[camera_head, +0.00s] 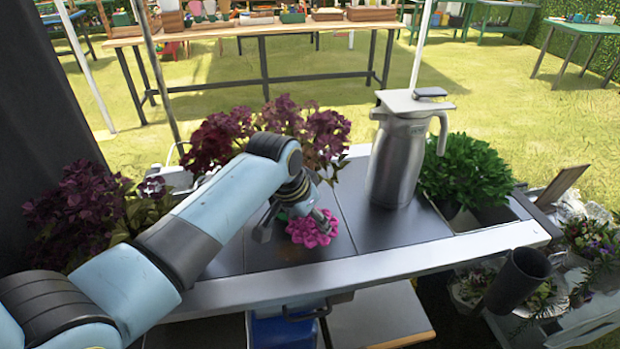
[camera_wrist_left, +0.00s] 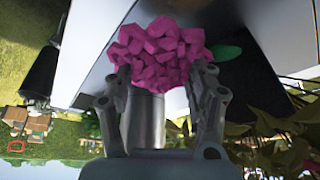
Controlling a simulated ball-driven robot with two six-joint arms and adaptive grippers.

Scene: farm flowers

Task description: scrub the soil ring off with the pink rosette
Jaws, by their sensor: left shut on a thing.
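The pink rosette (camera_head: 313,232) is at the dark top of the cart (camera_head: 390,228), just in front of the middle. My left gripper (camera_head: 300,208) is shut on it, reaching over from the left. In the left wrist view the rosette (camera_wrist_left: 160,50) sits between the two fingertips of my left gripper (camera_wrist_left: 160,78), with a bit of green beside it. The rosette looks at or very near the surface; I cannot tell if it touches. A faint brownish tint shows on the panel around it, but I cannot make out a clear soil ring. My right gripper is out of view.
A steel jug (camera_head: 397,160) with a pale lid stands right of the rosette. Green leaves (camera_head: 468,170) are beyond it at the right. Purple flowers (camera_head: 215,140) stand behind my arm. A dark cup-like thing (camera_head: 517,280) is off the cart's right end. The panel before the jug is bare.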

